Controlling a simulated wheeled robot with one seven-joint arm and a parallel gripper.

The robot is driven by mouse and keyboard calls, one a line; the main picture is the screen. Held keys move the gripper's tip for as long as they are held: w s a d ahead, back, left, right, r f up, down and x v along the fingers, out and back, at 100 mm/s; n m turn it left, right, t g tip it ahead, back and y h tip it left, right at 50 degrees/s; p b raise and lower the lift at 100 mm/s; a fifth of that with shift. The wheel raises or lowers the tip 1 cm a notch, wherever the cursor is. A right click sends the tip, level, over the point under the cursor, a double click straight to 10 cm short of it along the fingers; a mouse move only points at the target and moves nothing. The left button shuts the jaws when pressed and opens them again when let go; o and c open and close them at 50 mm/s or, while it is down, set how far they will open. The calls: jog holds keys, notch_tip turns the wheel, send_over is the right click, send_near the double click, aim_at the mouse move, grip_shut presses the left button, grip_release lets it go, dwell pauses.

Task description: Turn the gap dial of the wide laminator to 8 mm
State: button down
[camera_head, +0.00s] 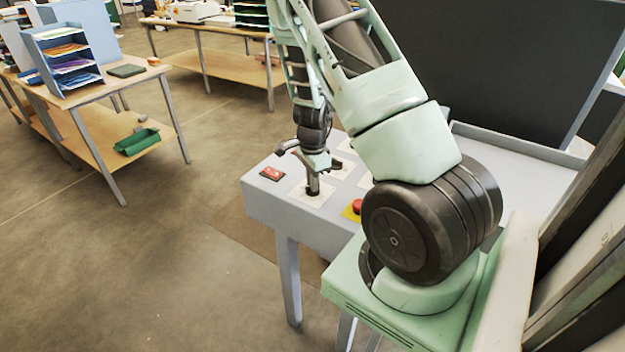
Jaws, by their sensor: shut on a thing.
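The wide laminator's grey control panel (262,205) is in the middle of the head view, on grey legs. My gripper (313,178) points down over the panel's left part. It is shut on a dark upright dial (313,188) that stands on a pale square plate (304,198). I take this to be the gap dial. The dial's top is hidden between the fingers, and its scale marks and pointer are too small to read. Other pale plates lie behind my gripper, partly covered by my arm.
A red switch (271,173) sits left of the dial. A red button on a yellow plate (352,212) is to the right, close to my arm. A large dark panel (500,60) rises at the back right. Tables (105,85) with trays stand at the left; the floor between is clear.

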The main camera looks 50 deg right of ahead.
dwell(0.5)
jog(key=c, duration=1.5)
grip_release()
jog(key=shift+o, duration=0.2)
jog(key=shift+r, duration=0.1)
notch_tip(320, 180, up, 17)
jog(key=b, duration=0.1)
jog(key=shift+r, duration=0.15)
